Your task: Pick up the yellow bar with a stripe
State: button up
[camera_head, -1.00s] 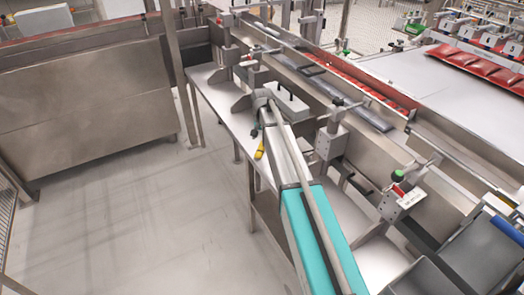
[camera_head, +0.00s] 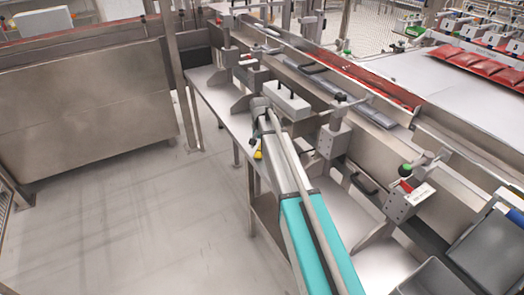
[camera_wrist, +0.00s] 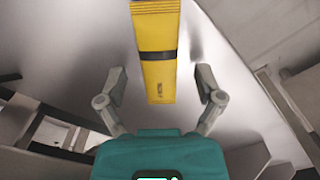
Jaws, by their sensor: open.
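The yellow bar (camera_wrist: 158,82) with a dark stripe across it runs from the top edge to the middle of the wrist view. It has small dark print at its near end. My gripper (camera_wrist: 160,84) is open, with one finger to the left and one to the right of the bar's near end, and clear gaps show on both sides. In the head view a small part of the bar (camera_head: 258,154) shows beside my arm at the table's near edge. The rest of it and my gripper's fingers are hidden there.
A metal work table (camera_head: 229,118) carries clamp posts and a grey box with a handle (camera_head: 291,103) close to my arm. A conveyor rail (camera_head: 352,82) runs behind. Grey bins (camera_head: 487,252) stand at the right. The floor (camera_head: 120,220) at the left is clear.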

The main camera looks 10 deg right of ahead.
dwell(0.3)
grip_shut()
dwell(0.3)
jog(key=shift+r, duration=0.1)
notch_tip(320, 180, up, 3)
jog(key=p, duration=0.3)
jog(key=s+a+r+p, duration=0.5)
jog(key=s+r+p, duration=0.4)
jog(key=s, duration=0.4)
jog(key=shift+r+p, duration=0.4)
jog(key=shift+p, duration=0.1)
